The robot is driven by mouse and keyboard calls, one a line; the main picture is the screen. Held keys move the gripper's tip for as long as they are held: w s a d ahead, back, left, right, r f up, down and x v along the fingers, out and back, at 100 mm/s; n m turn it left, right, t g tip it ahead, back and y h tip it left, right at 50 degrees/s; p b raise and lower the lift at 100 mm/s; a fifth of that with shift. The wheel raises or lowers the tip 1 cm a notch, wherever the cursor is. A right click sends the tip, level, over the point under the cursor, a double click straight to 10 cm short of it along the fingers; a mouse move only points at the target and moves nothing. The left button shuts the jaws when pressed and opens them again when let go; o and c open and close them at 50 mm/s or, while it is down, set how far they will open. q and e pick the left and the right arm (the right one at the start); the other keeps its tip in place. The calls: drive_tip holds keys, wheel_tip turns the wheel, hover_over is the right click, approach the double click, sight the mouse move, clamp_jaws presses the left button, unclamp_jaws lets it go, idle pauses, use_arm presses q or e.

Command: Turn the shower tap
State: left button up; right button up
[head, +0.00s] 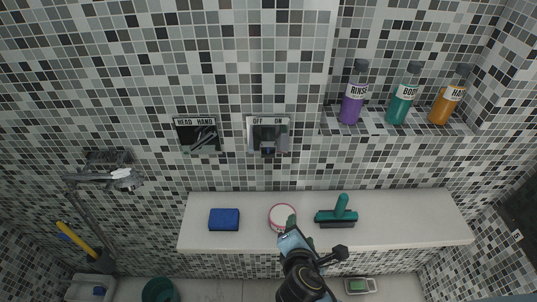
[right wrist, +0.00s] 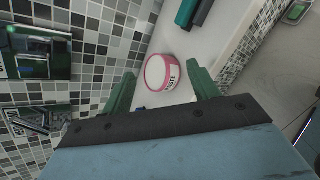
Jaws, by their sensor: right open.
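The OFF/ON tap plate (head: 267,133) is on the tiled wall, with a dark knob low at its middle. It also shows as a shiny plate at the upper left of the right wrist view (right wrist: 38,52). Left of it is the HEAD/HAND plate (head: 198,135), seen partly in the right wrist view (right wrist: 38,120). My right gripper (head: 300,231) is below the OFF/ON plate, near the ledge. Its green fingers (right wrist: 163,75) are apart and hold nothing. A pink-and-white jar (right wrist: 160,73) shows between them beyond the tips. My left gripper is not in view.
Purple (head: 354,95), teal (head: 402,95) and orange (head: 450,97) bottles stand in a niche. A chrome hand-shower fitting (head: 118,177) is at left. The wall around the plates is clear.

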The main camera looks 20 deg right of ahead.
sight(268, 152)
drive_tip(key=w+a+r+n+t, duration=0.2)
drive_tip(key=a+r+n+t, duration=0.1)
drive_tip(key=r+n, duration=0.3)
drive_tip(key=w+a+r+n+t, duration=0.2)
drive_tip(key=a+r+n+t, duration=0.25)
drive_tip(key=r, duration=0.25)
drive_tip(key=shift+n+g, duration=0.35)
drive_tip(key=shift+n, duration=0.3)
drive_tip(key=x, duration=0.4)
drive_tip(key=p+x, duration=0.1)
drive_tip(key=x, duration=0.3)
drive_tip(key=p+x, duration=0.1)
drive_tip(key=x, duration=0.4)
drive_tip(key=shift+d+f, duration=0.1)
drive_tip(key=shift+d, duration=0.2)
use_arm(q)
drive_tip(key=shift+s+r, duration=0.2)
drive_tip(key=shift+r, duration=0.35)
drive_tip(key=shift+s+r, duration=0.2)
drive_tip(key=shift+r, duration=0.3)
use_arm(e)
drive_tip(key=c, duration=1)
